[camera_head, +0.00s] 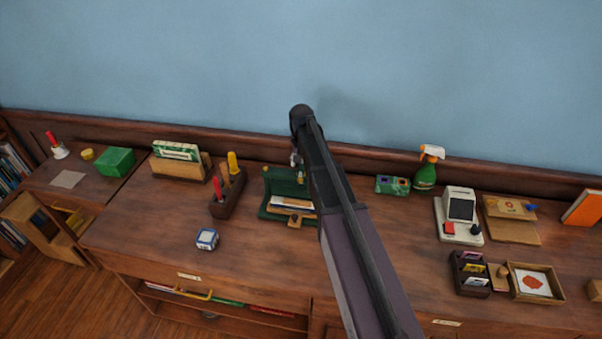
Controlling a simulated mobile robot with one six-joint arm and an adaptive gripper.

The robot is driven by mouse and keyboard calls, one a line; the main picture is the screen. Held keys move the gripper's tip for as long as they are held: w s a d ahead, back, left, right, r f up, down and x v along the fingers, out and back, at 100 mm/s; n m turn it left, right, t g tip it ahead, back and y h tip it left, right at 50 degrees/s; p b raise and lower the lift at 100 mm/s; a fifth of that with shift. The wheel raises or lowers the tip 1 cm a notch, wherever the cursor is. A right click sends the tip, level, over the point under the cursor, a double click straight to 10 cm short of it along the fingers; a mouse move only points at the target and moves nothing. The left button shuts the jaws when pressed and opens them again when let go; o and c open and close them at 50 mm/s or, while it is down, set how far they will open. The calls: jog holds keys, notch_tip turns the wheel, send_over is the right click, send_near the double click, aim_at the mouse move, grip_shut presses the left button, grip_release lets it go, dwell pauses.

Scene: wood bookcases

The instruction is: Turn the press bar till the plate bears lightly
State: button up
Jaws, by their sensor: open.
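The green press (276,184) stands on the wooden desk top near its back edge, left of my dark arm. Papers or envelopes (292,203) lie in it, and a small wooden piece (294,221) shows at its front. My arm covers the right part of the press. The press bar and the plate cannot be made out clearly, nor whether the plate touches the papers. A small grey part shows beside my arm above the press, too little to identify. My gripper cannot be made out; my arm blocks the view there.
A dark tool holder (228,197) stands close left of the press, with a card rack (178,162) farther left. A blue-white cube (206,239) lies in front. A green box (392,185) and spray bottle (427,172) stand right of my arm. The front middle desk is clear.

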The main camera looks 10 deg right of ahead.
jog(key=shift+f+b, duration=1)
jog(key=shift+f, duration=0.3)
grip_shut()
